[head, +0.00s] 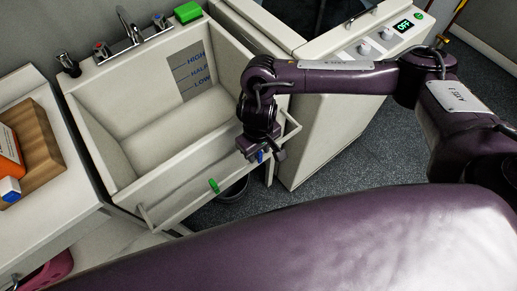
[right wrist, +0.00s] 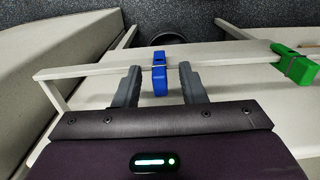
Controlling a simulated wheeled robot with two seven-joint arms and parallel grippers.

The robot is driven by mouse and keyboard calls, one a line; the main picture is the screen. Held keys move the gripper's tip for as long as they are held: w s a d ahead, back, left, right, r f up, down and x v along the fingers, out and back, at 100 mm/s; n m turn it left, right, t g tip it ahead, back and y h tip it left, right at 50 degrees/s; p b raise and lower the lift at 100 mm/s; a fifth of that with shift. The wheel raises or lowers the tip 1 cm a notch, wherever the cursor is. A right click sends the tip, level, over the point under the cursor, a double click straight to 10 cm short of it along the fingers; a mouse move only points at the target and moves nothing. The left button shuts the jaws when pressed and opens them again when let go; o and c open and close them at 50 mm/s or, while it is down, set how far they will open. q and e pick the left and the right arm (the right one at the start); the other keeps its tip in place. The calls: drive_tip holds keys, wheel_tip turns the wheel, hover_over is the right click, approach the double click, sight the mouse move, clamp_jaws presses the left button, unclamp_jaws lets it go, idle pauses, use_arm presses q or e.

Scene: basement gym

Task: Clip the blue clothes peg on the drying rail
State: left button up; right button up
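The blue clothes peg (right wrist: 160,80) sits on the pale drying rail (right wrist: 95,70), across the bar, in the right wrist view. My right gripper (right wrist: 160,69) is open around it, with one finger on each side and a visible gap to both. In the head view the blue peg (head: 260,156) shows only as a small patch below my right gripper (head: 264,150), at the right part of the rail (head: 178,203). How firmly the peg grips the bar cannot be told. My left gripper is not in view.
A green peg (head: 213,185) is on the same rail, left of the blue one in the head view. The rail runs along the front of a white sink (head: 130,160). A machine with an OFF display (head: 345,130) stands right. A dark bucket (head: 233,190) is below the rail.

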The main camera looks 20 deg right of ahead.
wheel_tip(320, 180, up, 8)
drive_tip(key=shift+f+p, duration=0.1)
drive_tip(key=shift+p, duration=0.65)
